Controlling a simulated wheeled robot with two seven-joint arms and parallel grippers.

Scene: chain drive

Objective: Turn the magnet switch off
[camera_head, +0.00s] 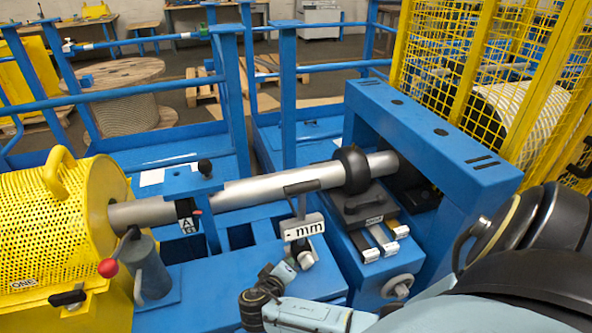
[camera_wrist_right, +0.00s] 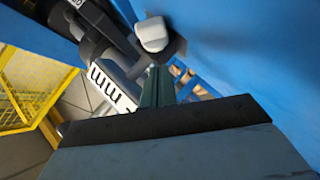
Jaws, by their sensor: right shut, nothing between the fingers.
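A grey block with a white plate marked "mm" (camera_head: 303,227) and a dark lever stands beside the steel shaft (camera_head: 270,185) in the head view. A small pale knob (camera_head: 305,259) shows just below the plate; I cannot tell for sure that it is the magnet switch. My right gripper (camera_head: 283,273) is shut and empty, just left of and below this knob. In the right wrist view, the shut fingers (camera_wrist_right: 157,82) point at a whitish knob (camera_wrist_right: 152,35) on a dark mount, with the "mm" plate (camera_wrist_right: 113,87) beside it. Contact is unclear. My left gripper is out of view.
A blue frame (camera_head: 440,130) surrounds the shaft at right, with a black collar (camera_head: 351,169) on the shaft. A yellow perforated guard (camera_head: 45,225) and a red-knobbed lever (camera_head: 108,268) stand left. Yellow mesh fencing (camera_head: 440,60) closes off the back right.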

